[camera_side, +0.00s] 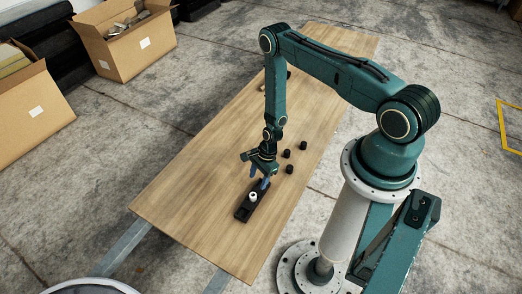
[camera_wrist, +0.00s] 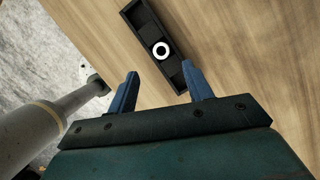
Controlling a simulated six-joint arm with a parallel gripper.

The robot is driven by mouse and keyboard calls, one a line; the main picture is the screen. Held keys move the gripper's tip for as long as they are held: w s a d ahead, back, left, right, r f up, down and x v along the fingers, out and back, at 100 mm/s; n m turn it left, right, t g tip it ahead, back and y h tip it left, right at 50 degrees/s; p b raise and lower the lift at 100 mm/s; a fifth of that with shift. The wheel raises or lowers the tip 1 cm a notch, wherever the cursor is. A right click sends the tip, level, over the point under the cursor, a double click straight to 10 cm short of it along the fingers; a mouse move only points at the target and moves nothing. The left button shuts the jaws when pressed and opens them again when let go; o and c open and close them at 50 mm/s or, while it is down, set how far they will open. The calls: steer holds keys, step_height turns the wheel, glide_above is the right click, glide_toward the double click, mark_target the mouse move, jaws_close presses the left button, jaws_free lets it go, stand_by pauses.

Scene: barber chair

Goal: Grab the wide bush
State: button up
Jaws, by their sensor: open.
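A white ring-shaped bush (camera_side: 253,196) sits in a long black tray (camera_side: 242,213) on the wooden table. In the wrist view the bush (camera_wrist: 161,49) shows its round dark hole, and the tray (camera_wrist: 136,14) has several compartments, with the bush in a middle one. My gripper (camera_side: 259,177) is above the tray's far end, pointing down. In the wrist view its two blue fingers (camera_wrist: 160,71) are spread with nothing between them; the bush appears just beyond the fingertips. I cannot tell the exact height of the fingers above the tray.
Three small black cylinders (camera_side: 290,169) stand on the table (camera_side: 190,185) right of my gripper. A small object lies farther back, partly behind my arm. Cardboard boxes (camera_side: 125,45) are on the floor at left. The table's near left part is clear.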

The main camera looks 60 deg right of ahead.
mark_target(251, 200)
steer(key=shift+x, duration=1.9)
steer(key=shift+f, duration=0.1)
steer(key=shift+x, duration=2.5)
steer(key=shift+w+d, duration=0.1)
steer(key=c, duration=1.1)
